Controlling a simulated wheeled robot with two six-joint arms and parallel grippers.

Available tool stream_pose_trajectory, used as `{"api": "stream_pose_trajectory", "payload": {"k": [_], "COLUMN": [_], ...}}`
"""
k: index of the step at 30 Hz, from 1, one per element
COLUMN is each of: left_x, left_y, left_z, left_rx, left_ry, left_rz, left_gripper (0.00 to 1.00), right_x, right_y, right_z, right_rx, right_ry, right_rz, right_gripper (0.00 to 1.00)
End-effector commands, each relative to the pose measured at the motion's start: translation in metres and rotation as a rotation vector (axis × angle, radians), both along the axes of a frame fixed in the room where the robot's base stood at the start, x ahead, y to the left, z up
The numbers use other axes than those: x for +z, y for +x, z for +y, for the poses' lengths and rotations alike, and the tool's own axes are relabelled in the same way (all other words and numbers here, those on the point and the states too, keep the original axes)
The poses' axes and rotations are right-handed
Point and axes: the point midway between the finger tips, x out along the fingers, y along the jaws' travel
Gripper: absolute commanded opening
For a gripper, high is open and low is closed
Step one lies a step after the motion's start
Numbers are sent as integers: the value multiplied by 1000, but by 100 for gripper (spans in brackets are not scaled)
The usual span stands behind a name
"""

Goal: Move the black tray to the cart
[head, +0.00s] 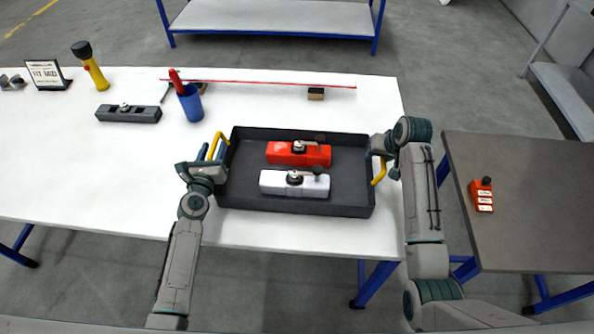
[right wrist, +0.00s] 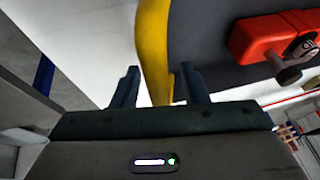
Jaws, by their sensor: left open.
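The black tray (head: 345,197) lies on the white table, with a yellow handle at each short end. It holds a red block (head: 285,153) and a white block (head: 285,184), each with metal fittings on top. My left gripper (head: 211,162) is open at the left yellow handle (head: 217,145); its exact fit is hard to see. My right gripper (head: 381,156) is at the right handle (head: 379,175). In the right wrist view its fingers (right wrist: 160,87) are apart, with the yellow handle (right wrist: 154,45) between them and a gap on the left. A dark-topped cart (head: 540,210) stands at the right.
An orange device (head: 482,196) sits on the cart's left part; the rest of its top is clear. Behind the tray are a blue cup (head: 190,103), a dark block (head: 128,113), a yellow flashlight (head: 95,74) and a red strip (head: 270,83). A floor gap separates table and cart.

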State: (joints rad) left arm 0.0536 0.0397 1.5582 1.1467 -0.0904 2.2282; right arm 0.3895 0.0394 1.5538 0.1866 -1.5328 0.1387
Motion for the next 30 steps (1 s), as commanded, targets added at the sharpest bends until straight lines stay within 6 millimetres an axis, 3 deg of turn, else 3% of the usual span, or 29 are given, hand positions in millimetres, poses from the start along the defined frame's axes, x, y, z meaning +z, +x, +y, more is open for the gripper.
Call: {"api": "stream_pose_trajectory", "payload": {"k": [2, 8, 23, 30], "left_x": [0, 0, 4, 17], "left_y": [0, 0, 0, 0], "left_z": [0, 0, 0, 0], "left_rx": [0, 0, 0, 0], "left_ry": [0, 0, 2, 2], "left_rz": [0, 0, -4, -4], "left_gripper": [38, 0, 0, 0], "right_x": [0, 0, 3, 16], "right_y": [0, 0, 0, 0], "right_z": [0, 0, 0, 0], "right_rx": [0, 0, 0, 1], "right_ry": [0, 0, 0, 0], "right_rz": [0, 0, -1, -1], "right_gripper": [38, 0, 0, 0]}}
